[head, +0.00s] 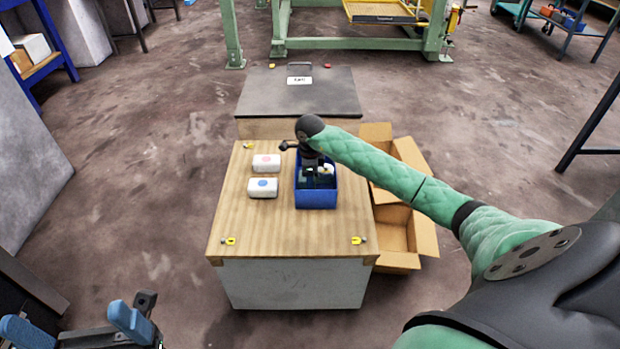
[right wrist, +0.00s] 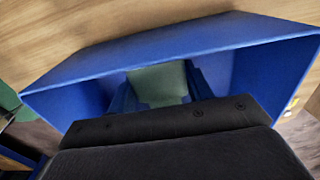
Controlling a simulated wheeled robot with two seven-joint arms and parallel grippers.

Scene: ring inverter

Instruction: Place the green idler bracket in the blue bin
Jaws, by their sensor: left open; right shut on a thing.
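The blue bin (head: 316,198) stands on the wooden top of a small cabinet in the head view. Its wall also shows in the right wrist view (right wrist: 180,48). My right gripper (right wrist: 160,88) points down inside the bin. It is shut on the green idler bracket (right wrist: 158,82), which shows as a flat green piece between the blue fingers. The lower part of the bracket is hidden, so I cannot tell whether it touches the bin floor. My left gripper (head: 95,325) is open and empty at the lower left, away from the cabinet.
Open cardboard boxes (head: 397,235) stand right of the cabinet. A dark-topped case (head: 300,92) is behind it. The front of the wooden top (head: 290,232) is mostly clear.

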